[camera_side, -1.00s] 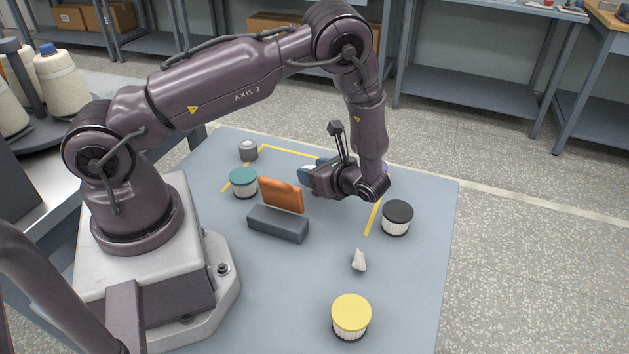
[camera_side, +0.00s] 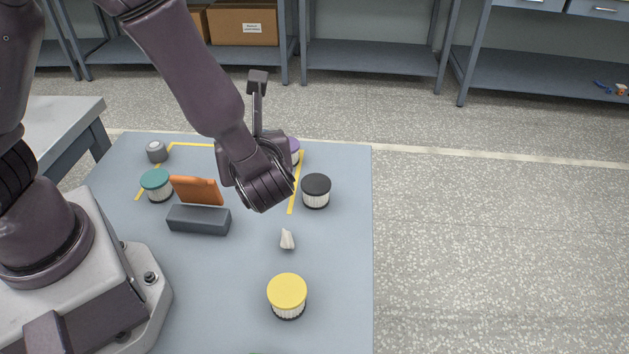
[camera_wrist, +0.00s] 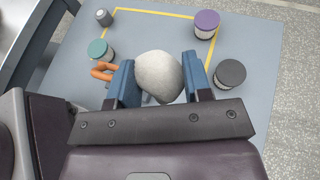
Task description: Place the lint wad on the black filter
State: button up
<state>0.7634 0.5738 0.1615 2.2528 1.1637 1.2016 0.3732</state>
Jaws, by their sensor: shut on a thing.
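My gripper (camera_wrist: 158,62) has its two blue fingers shut on the lint wad (camera_wrist: 159,78), a pale grey rounded lump. It is held above the mat. In the side view my wrist hides the fingers and the wad. The black filter (camera_side: 316,191), a round black-topped cartridge with a pale pleated side, stands upright on the mat, just right of my wrist in the side view. It also shows in the wrist view (camera_wrist: 230,73), right of the fingers and apart from the wad.
Purple (camera_wrist: 207,24), teal (camera_side: 157,185) and yellow (camera_side: 287,296) filters stand on the blue-grey mat (camera_side: 335,260). An orange piece (camera_side: 197,190) stands at a dark block (camera_side: 199,220). A small white piece (camera_side: 287,239) lies between the black and yellow filters. A grey cylinder (camera_side: 156,152) stands far left.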

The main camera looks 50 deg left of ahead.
jog(key=shift+s+a+f, duration=0.1)
jog(key=shift+s+a, duration=0.1)
jog(key=shift+a, duration=0.05)
jog(key=w+f, duration=0.4)
jog(key=w, duration=0.5)
send_over(317, 185)
jog(key=f, duration=0.5)
jog(key=shift+s, duration=0.4)
jog(key=shift+w+f, duration=0.15)
jog(key=shift+f, duration=0.05)
jog(key=shift+w+f, duration=0.2)
jog(key=shift+f, duration=1.6)
jog(key=shift+f, duration=0.1)
jog(key=o, duration=0.9)
